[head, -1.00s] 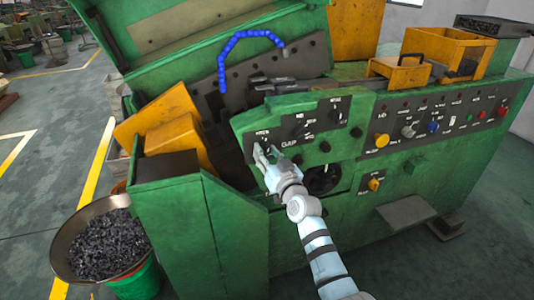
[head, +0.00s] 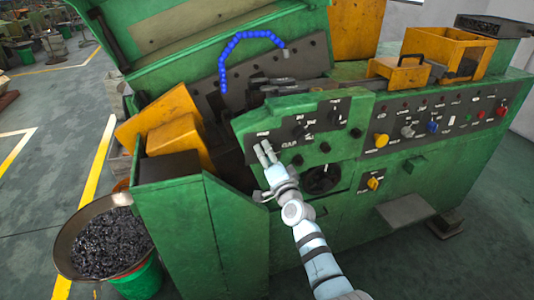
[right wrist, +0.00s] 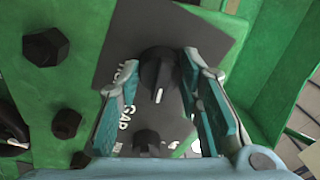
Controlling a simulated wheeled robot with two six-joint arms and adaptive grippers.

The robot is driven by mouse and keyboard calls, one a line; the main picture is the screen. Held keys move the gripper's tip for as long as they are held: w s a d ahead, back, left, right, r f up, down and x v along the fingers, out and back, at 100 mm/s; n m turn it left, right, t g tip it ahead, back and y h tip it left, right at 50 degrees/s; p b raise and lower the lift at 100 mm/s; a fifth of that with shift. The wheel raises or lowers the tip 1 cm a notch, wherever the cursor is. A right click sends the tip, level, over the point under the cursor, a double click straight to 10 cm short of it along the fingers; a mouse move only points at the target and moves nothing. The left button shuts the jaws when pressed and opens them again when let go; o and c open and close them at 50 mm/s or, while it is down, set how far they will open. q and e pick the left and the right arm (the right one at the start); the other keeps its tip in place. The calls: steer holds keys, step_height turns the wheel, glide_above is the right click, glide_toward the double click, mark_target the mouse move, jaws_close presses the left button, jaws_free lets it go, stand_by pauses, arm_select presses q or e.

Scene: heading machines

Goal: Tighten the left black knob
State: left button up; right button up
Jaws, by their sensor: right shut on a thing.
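The left black knob (right wrist: 158,73) has a white pointer line and sits on the dark panel plate (right wrist: 190,42) marked GAP. It shows between the two fingers of my right gripper (right wrist: 161,64) in the right wrist view, and the gripper is shut on it. In the head view, my right gripper (head: 266,152) reaches the left part of the green machine's control panel, and the fingers hide the knob. A second black knob (right wrist: 147,140) lies nearer the palm, apart from the grip. My left gripper is not in view.
Other black knobs (head: 300,131) sit right of my gripper on the green machine (head: 230,235). A panel with colored buttons (head: 445,118) is further right. A pan of dark metal pieces (head: 108,242) stands at lower left. An orange chute (head: 170,125) is left of the panel.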

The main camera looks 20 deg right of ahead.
steer(key=m+p, duration=0.1)
steer(key=m, duration=0.3)
steer(key=shift+m+h, duration=0.3)
steer(key=shift+m, duration=0.1)
steer(key=shift+a+m, duration=0.1)
steer(key=shift+m, duration=1.9)
steer(key=shift+p, duration=0.3)
steer(key=o, duration=1.2)
steer(key=shift+c, duration=0.2)
